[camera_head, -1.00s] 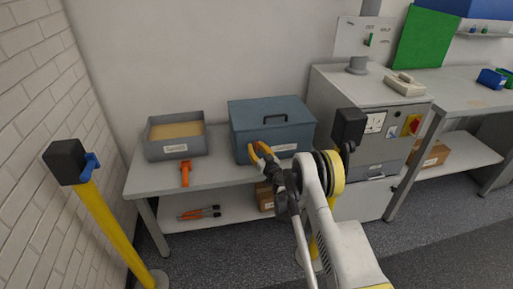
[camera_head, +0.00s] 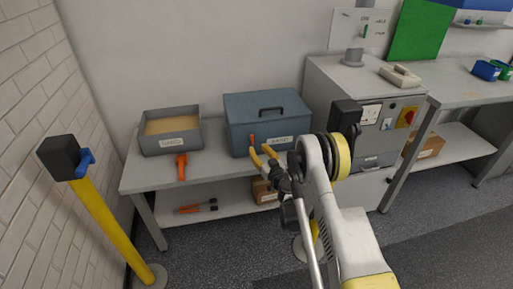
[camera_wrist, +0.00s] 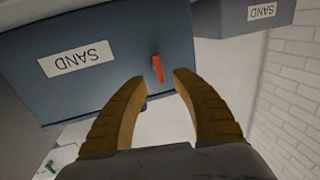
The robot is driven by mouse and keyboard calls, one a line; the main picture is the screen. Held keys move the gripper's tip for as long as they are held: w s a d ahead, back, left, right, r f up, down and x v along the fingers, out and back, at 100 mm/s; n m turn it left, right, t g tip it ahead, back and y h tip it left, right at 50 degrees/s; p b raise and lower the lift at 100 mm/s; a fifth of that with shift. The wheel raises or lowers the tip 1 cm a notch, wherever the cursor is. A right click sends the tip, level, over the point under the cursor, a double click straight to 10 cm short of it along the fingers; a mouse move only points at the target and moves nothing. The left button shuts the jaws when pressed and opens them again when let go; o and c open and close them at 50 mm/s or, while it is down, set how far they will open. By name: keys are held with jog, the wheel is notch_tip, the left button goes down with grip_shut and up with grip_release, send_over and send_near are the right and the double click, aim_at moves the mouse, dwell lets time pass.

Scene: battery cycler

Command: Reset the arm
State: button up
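My gripper (camera_head: 263,152) is in front of the blue-grey lidded box labelled SAND, above the front edge of the table. In the wrist view its two yellow-brown fingers (camera_wrist: 160,85) are spread apart with nothing between them. The blue box (camera_wrist: 110,55) fills much of that view, with a small orange part (camera_wrist: 157,68) on its front face just beyond the fingertips. My arm is extended toward the table from the lower right of the head view.
A grey open sand tray (camera_head: 160,143) and an orange-handled tool (camera_head: 181,166) are left of the box (camera_head: 240,110). A grey cabinet (camera_head: 390,145) stands right. A yellow post (camera_head: 110,227) stands front left. Floor shows in front of the table.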

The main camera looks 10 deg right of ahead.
dwell(0.3)
jog(key=a+r+n+g+y, duration=0.1)
jog(key=a+r, duration=0.1)
jog(key=r, duration=0.5)
jog(key=a+r+g+y, duration=0.1)
jog(key=a+r, duration=0.2)
jog(key=r, duration=0.5)
jog(key=s+a+r+g, duration=0.3)
jog(key=s+r, duration=0.7)
jog(key=s, duration=0.1)
jog(key=s+d+m+g+h, duration=0.1)
jog(key=s+d+g+h, duration=0.1)
jog(key=s, duration=1.6)
jog(key=s+d+m+g+h, duration=0.2)
jog(key=s+d+g+h, duration=0.1)
jog(key=s, duration=1.5)
jog(key=shift+d+f, duration=0.45)
jog(key=shift+d, duration=0.45)
